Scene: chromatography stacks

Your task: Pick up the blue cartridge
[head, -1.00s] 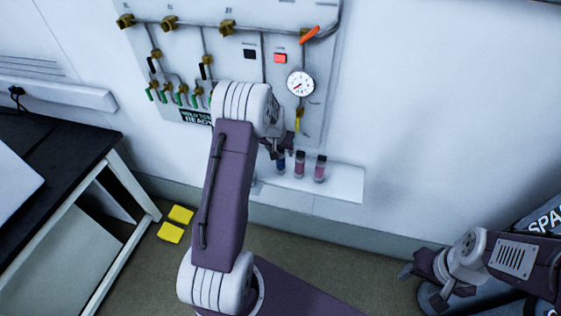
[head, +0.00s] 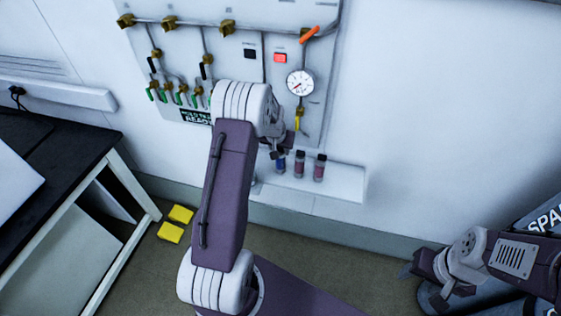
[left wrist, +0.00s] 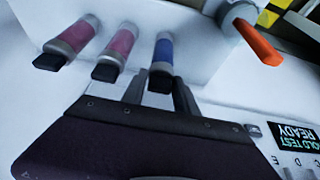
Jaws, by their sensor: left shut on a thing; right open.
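The blue cartridge (head: 281,163) stands at the left of a short row on a white wall shelf (head: 335,183). In the left wrist view the blue cartridge (left wrist: 163,55) has silver ends and a dark cap. My left gripper (head: 277,152) is shut on its capped end, with one finger on each side (left wrist: 160,92). I cannot tell whether it is clear of the shelf. My right gripper (head: 420,277) is open, low at the right, far from the cartridges.
Two pink cartridges (head: 299,164) (head: 320,168) stand just right of the blue one. A valve panel (head: 270,95) with a gauge (head: 300,83) and an orange handle (head: 309,34) is above. A black-topped table (head: 50,170) is at left; yellow blocks (head: 171,233) lie on the floor.

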